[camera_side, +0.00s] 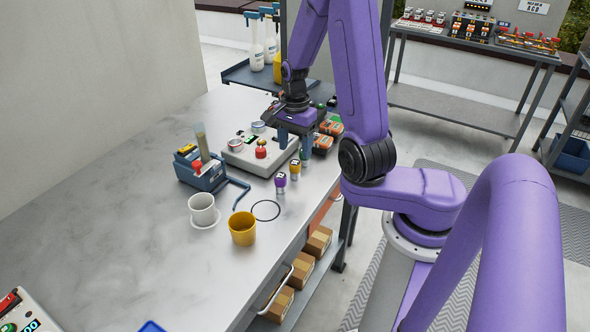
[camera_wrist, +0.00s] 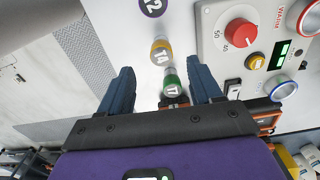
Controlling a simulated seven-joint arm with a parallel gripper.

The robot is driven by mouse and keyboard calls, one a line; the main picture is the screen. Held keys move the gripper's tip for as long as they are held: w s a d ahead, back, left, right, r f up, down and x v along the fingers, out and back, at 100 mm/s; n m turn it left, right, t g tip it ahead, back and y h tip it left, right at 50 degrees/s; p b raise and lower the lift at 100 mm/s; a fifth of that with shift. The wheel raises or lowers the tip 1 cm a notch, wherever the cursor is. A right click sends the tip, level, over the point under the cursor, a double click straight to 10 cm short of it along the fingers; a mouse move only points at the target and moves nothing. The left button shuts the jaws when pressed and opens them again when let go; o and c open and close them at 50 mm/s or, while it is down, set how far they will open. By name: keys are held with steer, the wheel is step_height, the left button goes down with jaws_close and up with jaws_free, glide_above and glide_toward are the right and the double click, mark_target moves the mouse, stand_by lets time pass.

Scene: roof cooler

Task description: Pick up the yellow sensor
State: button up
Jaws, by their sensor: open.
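The yellow sensor (camera_side: 295,168) stands upright near the table's right edge, between a purple sensor (camera_side: 280,182) and a green sensor (camera_side: 304,156). My gripper (camera_side: 296,146) is open above the table, behind the yellow sensor and close to the green one. In the wrist view, the yellow sensor (camera_wrist: 161,52) shows its labelled top just ahead of the open fingertips (camera_wrist: 161,68). The green sensor (camera_wrist: 172,80) shows between the fingers, and the purple sensor (camera_wrist: 152,7) is cut off at the top. Nothing is held.
A control box (camera_side: 252,155) with a red knob stands left of the sensors. A blue tool caddy (camera_side: 205,172), white cup (camera_side: 202,210), yellow cup (camera_side: 242,229) and black ring (camera_side: 265,210) are nearer the camera. Orange-and-black devices (camera_side: 324,143) lie beside my gripper. The left of the table is clear.

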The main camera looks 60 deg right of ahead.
mark_target(295, 163)
steer(key=shift+w+f, duration=0.1)
steer(key=shift+f, duration=3.35)
steer(key=c, duration=1.2)
